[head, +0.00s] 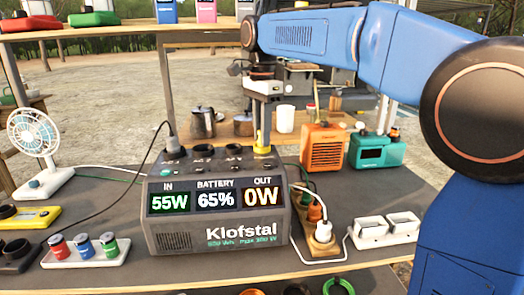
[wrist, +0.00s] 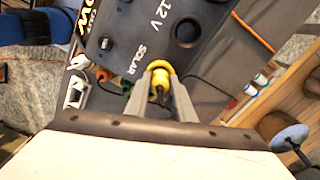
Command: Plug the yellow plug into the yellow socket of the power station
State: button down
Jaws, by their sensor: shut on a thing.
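The grey power station (head: 218,205) stands mid-table in the head view, its display reading IN 55W, BATTERY 65%, OUT 0W. My gripper (head: 263,125) points down over the right end of its top. It is shut on the yellow plug (head: 262,143), which is at the top surface there. In the wrist view my gripper's fingers (wrist: 160,98) close around the yellow plug (wrist: 158,82). A yellow ring (wrist: 158,65) shows just beyond it, near the SOLAR label; I cannot tell whether it is the socket's rim or part of the plug. How deep the plug sits is hidden.
A black plug with a cable (head: 172,140) stands at the left end of the station's top. An orange heater (head: 322,148) and teal radio (head: 376,150) stand behind right. A power strip (head: 320,240) lies at the right. A fan (head: 36,140) and jars (head: 84,246) stand left.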

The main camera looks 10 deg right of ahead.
jog(key=c, duration=1.4)
grip_release()
jog(key=shift+c, duration=0.2)
notch_tip(320, 180, up, 17)
jog(key=shift+r, duration=0.1)
